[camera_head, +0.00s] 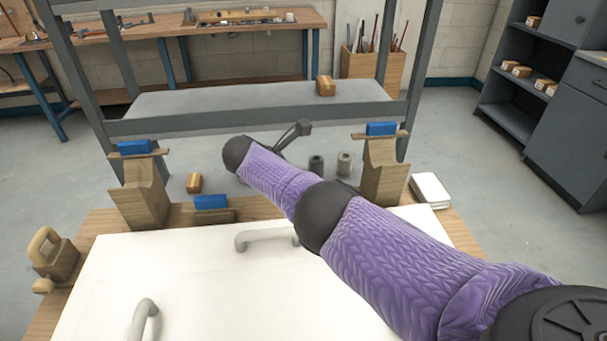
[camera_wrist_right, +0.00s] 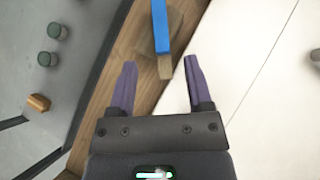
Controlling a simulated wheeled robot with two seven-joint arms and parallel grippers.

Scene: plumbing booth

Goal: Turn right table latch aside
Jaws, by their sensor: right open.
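The right table latch (camera_head: 381,129) has a blue block over a thin wooden crossbar. It sits on top of the right wooden post (camera_head: 383,172). In the right wrist view, the blue block (camera_wrist_right: 160,25) runs off the top edge, and a pale wooden end (camera_wrist_right: 165,68) sticks out below it. My right gripper (camera_wrist_right: 160,63) is open, its purple fingers apart on either side of that end in the picture. I cannot tell whether they touch it. In the head view, my right arm reaches across toward the left and hides much. My left gripper is not in view.
A similar left latch (camera_head: 135,148) tops another post. A low blue block (camera_head: 211,202) lies between them at the board's far edge. The white board (camera_head: 190,270) bears grey handles (camera_head: 265,236). Beyond stands a grey frame (camera_head: 250,122), with dark cylinders (camera_head: 316,166) near it.

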